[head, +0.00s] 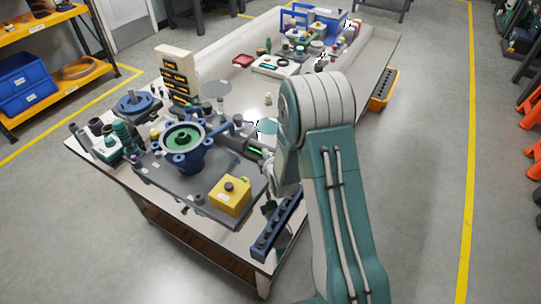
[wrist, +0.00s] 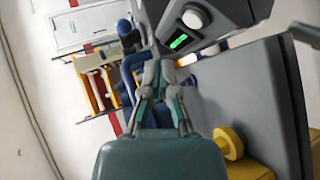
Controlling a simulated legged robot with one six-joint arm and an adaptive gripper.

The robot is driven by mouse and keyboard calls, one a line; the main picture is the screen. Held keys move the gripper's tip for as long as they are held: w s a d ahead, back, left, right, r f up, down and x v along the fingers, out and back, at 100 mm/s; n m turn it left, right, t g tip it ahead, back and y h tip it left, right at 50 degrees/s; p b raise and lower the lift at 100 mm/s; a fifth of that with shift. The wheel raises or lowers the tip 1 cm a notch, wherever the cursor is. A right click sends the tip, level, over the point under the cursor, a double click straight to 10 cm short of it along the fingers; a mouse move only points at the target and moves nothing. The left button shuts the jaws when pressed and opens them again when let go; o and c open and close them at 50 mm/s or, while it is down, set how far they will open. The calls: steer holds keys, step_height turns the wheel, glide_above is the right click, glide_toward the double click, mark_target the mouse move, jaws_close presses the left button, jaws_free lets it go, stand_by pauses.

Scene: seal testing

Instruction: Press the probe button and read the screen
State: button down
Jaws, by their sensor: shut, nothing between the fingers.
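The probe unit is a dark grey housing (wrist: 225,15) at the top of the wrist view. It has a small lit green screen (wrist: 180,41) and a round white button (wrist: 195,17) in a dark ring. The green screen also shows in the head view (head: 255,151), on the bench beside the blue flanged body. Its digits are too small to read. My gripper (wrist: 159,68) is shut and empty, with its fingertips just below the screen in the picture. I cannot tell whether they touch the housing. In the head view my arm partly hides the gripper.
A blue flanged body (head: 184,160) stands on a dark plate, with a yellow box (head: 231,195) at its front. A blue rail (head: 277,228) lies at the bench's near edge. Small fittings crowd the left corner (head: 110,150).

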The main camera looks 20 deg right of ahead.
steer(key=shift+s+a+r, duration=0.5)
steer(key=shift+a+r, duration=0.05)
steer(key=shift+r, duration=0.25)
